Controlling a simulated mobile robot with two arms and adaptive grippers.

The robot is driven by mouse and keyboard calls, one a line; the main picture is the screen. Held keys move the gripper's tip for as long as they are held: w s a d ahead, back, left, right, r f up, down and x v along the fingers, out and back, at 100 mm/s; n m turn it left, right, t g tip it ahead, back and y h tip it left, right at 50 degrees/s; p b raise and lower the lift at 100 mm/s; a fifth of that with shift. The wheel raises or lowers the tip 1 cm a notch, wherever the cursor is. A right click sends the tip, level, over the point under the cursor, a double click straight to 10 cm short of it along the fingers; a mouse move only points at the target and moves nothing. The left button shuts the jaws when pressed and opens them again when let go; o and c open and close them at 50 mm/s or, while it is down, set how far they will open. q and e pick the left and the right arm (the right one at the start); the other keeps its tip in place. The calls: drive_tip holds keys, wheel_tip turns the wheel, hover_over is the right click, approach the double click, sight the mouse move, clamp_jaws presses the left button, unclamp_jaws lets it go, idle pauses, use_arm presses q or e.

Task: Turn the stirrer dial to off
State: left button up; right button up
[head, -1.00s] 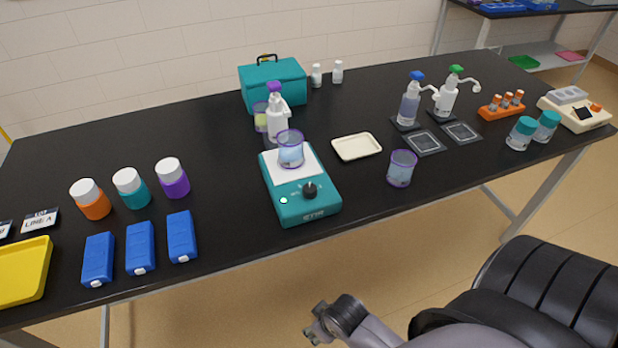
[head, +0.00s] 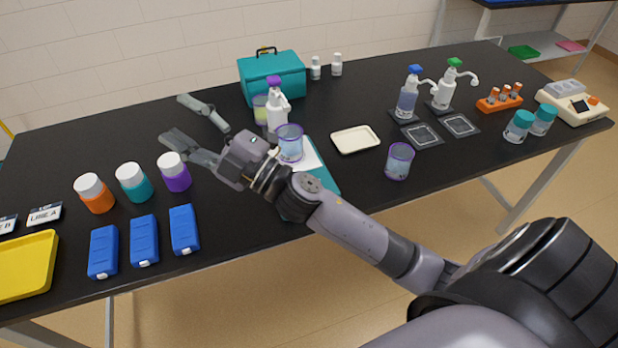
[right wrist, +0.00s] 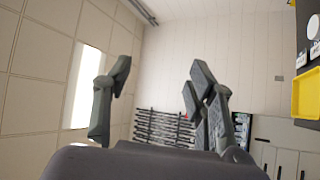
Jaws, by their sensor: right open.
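The teal stirrer (head: 322,177) stands near the table's front edge, with a purple-rimmed beaker (head: 290,146) on its white plate. My right forearm and wrist cross in front of it and hide its front, so the dial and its setting cannot be seen. My right gripper (head: 174,116) is open and empty, above the table to the left of the stirrer, fingers pointing left. In the right wrist view its spread fingers (right wrist: 160,75) have nothing between them, and the stirrer does not show there. My left gripper is not in view.
A white bottle with a purple top (head: 277,108) stands behind the beaker. A cream tray (head: 355,140) and another beaker (head: 399,162) are to the right. Capped jars (head: 173,173) and blue boxes (head: 184,231) stand left, near my gripper. The table's back left is clear.

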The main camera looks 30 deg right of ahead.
drive_tip(key=s+a+n+g+y, duration=0.4)
drive_tip(key=a+n+g+y, duration=0.3)
drive_tip(key=n+g, duration=0.75)
drive_tip(key=w+d+f+n+g+h, duration=0.1)
drive_tip(key=d+f+n+g+h, duration=0.2)
drive_tip(key=d+f+n+h, duration=0.45)
drive_tip(key=w+d+f+m+g+h, duration=0.15)
drive_tip(key=d+m+h, duration=0.25)
drive_tip(key=d+h, duration=1.35)
drive_tip(key=d+f+y+p, duration=0.1)
drive_tip(key=f+y, duration=0.1)
drive_tip(key=f, duration=0.4)
drive_tip(key=d+f+y+p, duration=0.1)
drive_tip(key=d+f+p, duration=0.1)
drive_tip(key=f, duration=0.3)
drive_tip(key=d+f+y+p, duration=0.1)
drive_tip(key=d+f+y, duration=0.1)
drive_tip(key=f, duration=0.4)
drive_tip(key=shift+s+f+y, duration=0.25)
drive_tip(key=shift+f+y, duration=0.05)
